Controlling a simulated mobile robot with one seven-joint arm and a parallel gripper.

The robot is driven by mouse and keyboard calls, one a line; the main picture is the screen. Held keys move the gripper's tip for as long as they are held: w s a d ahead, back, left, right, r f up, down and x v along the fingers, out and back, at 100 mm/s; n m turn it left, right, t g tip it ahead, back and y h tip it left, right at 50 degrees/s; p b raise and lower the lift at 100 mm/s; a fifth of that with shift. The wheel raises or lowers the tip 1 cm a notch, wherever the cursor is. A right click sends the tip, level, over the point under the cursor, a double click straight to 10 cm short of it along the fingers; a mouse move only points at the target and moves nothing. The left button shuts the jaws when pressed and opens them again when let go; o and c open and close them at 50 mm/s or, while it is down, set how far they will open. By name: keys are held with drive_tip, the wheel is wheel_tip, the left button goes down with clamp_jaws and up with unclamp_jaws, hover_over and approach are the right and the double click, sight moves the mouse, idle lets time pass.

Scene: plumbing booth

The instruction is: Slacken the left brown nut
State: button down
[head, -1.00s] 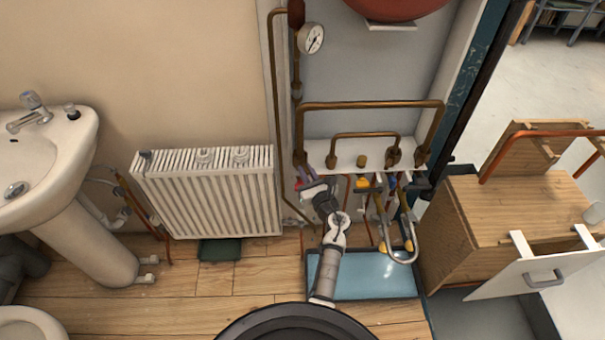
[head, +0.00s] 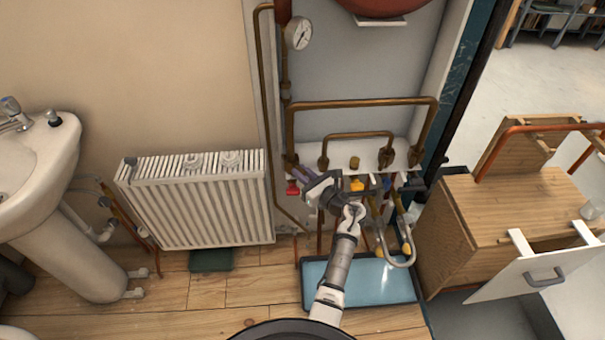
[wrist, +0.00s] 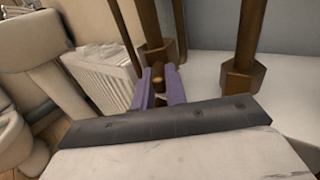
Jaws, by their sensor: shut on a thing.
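The left brown nut (head: 290,160) is at the foot of the leftmost brown pipe, over the white shelf. In the wrist view this nut (wrist: 156,50) sits just beyond and between the purple jaw tips. My gripper (wrist: 158,78) is shut on it, with one jaw on each side and a brown part showing between them. In the head view my gripper (head: 294,172) reaches the nut from the lower right. The jaws hide part of the nut's lower side. A second brown nut (wrist: 240,78) stands to the right, clear of the jaws.
The white shelf (head: 340,153) carries more pipe ends and a short brass cap (head: 354,163). Valves with red (head: 292,188) and yellow (head: 357,184) handles hang below. A radiator (head: 200,205) stands at left, a blue tray (head: 360,281) on the floor, a wooden cabinet (head: 445,235) at right.

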drive_tip(key=c, duration=1.4)
unclamp_jaws()
drive_tip(key=shift+c, duration=0.2)
drive_tip(key=b+v, duration=0.2)
drive_tip(key=v, duration=1.1)
drive_tip(key=shift+s+d, duration=0.3)
drive_tip(key=shift+r, duration=0.1)
